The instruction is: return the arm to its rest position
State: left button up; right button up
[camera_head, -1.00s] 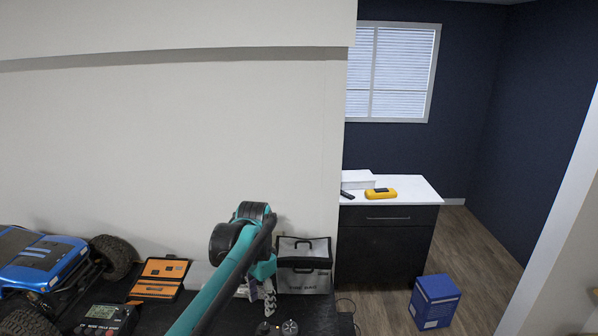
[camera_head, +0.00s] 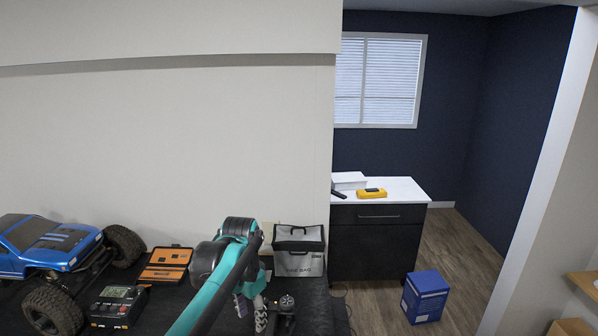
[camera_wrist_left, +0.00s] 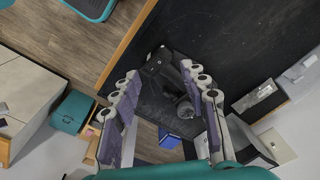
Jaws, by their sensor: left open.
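My left arm, teal and black, reaches over the dark bench in the head view. Its gripper (camera_head: 250,308) points down, with pale, segmented fingers partly hidden behind the arm. In the left wrist view the two fingers stand wide apart (camera_wrist_left: 162,90), with purple-grey pads and nothing held between them. A small black device with a round knob (camera_head: 286,302) is just right of the gripper in the head view. It seems to show beyond the fingers in the wrist view (camera_wrist_left: 186,106). My right gripper is in neither view.
A blue RC crawler (camera_head: 50,245), a charger with a screen (camera_head: 117,305) and an orange tool case (camera_head: 166,264) lie left of the arm. A grey-black bag (camera_head: 299,262) stands behind it. A blue box (camera_head: 425,297) is on the floor by a dark cabinet (camera_head: 375,240).

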pick_arm(q)
jog(key=s+a+f+n+t+b, duration=0.3)
jog(key=s+f+b, duration=0.4)
jog(key=s+f, duration=0.3)
jog(key=s+a+f+n+t+b, duration=0.3)
jog(key=s+f+n+b, duration=0.1)
jog(key=s+f+b, duration=0.3)
jog(key=s+f, duration=0.2)
jog(key=s, duration=0.1)
jog(key=shift+s+f+n+t+b, duration=0.3)
jog(key=shift+s+f+n, duration=0.1)
